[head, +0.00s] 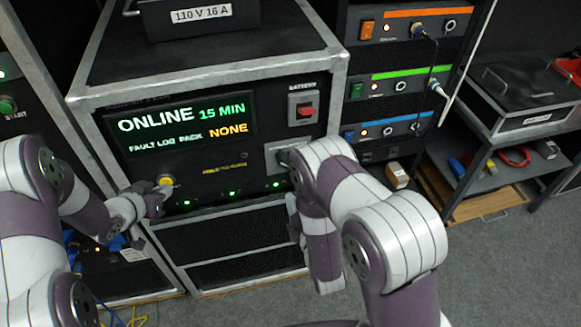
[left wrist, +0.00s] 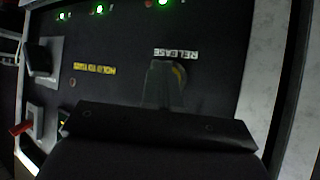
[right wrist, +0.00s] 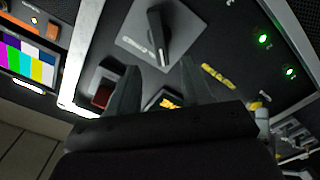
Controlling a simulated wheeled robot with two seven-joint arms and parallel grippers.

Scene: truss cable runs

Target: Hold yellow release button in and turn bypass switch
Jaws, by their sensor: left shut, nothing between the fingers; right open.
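The yellow release button (head: 166,181) is at the lower left of the black panel. My left gripper (head: 154,198) is shut and empty, its fingertips at the button. In the left wrist view the fingers cover most of the button, leaving a yellow edge (left wrist: 181,74) below the RELEASE label; how far it is pressed cannot be told. The bypass switch, a black handle (right wrist: 159,36) on a grey plate, is at the panel's lower right. My right gripper (right wrist: 157,78) is open, short of the handle with nothing between its fingers. In the head view my right arm hides it and part of the switch plate (head: 274,160).
The panel's display (head: 185,124) reads ONLINE 15 MIN and NONE. A red battery switch (head: 305,110) sits above the bypass switch. Several green lights line the lower edge. Rack units (head: 405,80) stand to the right, with open grey floor (head: 500,265) in front.

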